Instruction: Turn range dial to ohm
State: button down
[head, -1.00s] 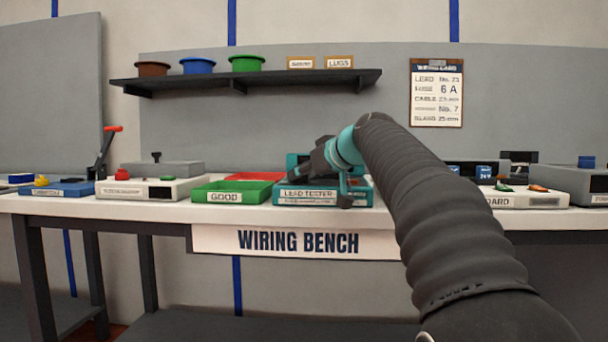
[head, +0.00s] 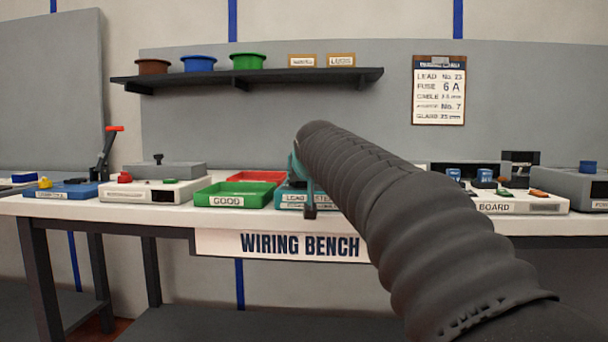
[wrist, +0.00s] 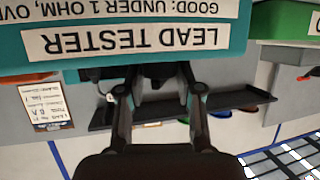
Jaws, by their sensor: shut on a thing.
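The lead tester (wrist: 130,40) is a teal box with white labels. It fills the top of the wrist view, upside down, and its label speaks of good being under 1 ohm. In the head view only part of its front (head: 291,199) shows, beside my arm. My gripper (wrist: 157,78) is at the tester, its two fingers running up to and past the edge of the box. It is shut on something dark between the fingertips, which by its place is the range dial. The dial itself and its pointer setting are hidden, so I cannot read its position.
A green GOOD tray (head: 234,195) and a red tray (head: 257,177) stand just left of the tester. A white board unit (head: 520,203) is to the right. A shelf (head: 250,79) with bowls hangs behind.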

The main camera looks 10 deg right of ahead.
jog(key=shift+a+f+m+g+h+b, duration=0.15)
jog(key=shift+m+g+h+b, duration=0.2)
jog(key=shift+m+h, duration=0.5)
jog(key=shift+a+m+g+h+b, duration=0.15)
jog(key=shift+m+h+b, duration=0.3)
jog(key=shift+m+h, duration=0.4)
jog(key=shift+w+m+g+h+b, duration=0.1)
jog(key=shift+m+g+h+b, duration=0.2)
jog(key=shift+m+g+h, duration=0.55)
jog(key=shift+m+h, duration=0.35)
jog(key=shift+h, duration=0.1)
jog(key=c, duration=0.8)
grip_release()
jog(key=shift+o, duration=0.2)
jog(key=v, duration=1.2)
jog(key=shift+f, duration=0.15)
